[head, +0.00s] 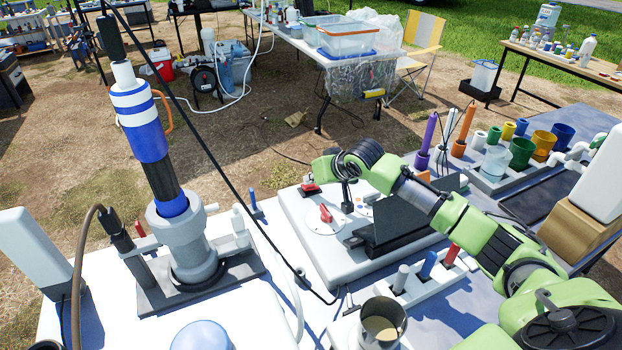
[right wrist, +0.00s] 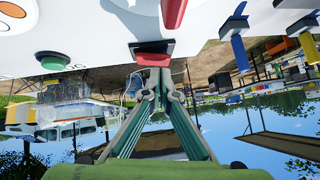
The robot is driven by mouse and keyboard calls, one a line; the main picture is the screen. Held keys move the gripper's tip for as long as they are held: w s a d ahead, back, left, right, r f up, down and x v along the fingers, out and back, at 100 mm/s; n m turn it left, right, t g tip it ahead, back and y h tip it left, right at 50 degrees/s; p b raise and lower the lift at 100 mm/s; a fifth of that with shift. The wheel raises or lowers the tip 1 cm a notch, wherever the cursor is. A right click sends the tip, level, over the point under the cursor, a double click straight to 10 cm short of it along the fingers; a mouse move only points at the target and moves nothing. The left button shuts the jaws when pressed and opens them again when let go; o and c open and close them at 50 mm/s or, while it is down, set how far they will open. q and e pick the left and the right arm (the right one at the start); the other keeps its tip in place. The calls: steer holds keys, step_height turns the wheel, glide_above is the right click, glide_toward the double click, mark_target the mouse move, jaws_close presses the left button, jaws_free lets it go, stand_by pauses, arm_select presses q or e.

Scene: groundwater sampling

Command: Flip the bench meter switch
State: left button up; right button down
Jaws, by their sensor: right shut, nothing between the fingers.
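The bench meter (head: 300,222) is a white box with a red knob (head: 326,213) on its top. A red rocker switch (head: 310,189) in a black frame sits near its far edge. The rocker switch also shows at the top middle of the right wrist view (right wrist: 152,49). My right gripper (head: 320,177) is shut and empty, right by the switch. In the right wrist view its fingertips (right wrist: 155,82) are just below the switch's frame; I cannot tell whether they touch it. My arm hides part of the meter. My left gripper is not in view.
A grey pump stand (head: 190,240) with a blue and white cylinder stands left of the meter. A black cable runs across in front. A metal cup (head: 383,322) stands at the front. A green button (right wrist: 52,61) lies beside the switch in the wrist view.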

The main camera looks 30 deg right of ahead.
steer(key=shift+f, duration=0.35)
steer(key=shift+a, duration=0.1)
steer(key=shift+s+a+f+h+p, duration=0.1)
steer(key=shift+a+h+p, duration=0.15)
steer(key=shift+p, duration=0.55)
steer(key=shift+f+n, duration=0.25)
steer(key=shift+n, duration=0.05)
steer(key=shift+d, duration=0.1)
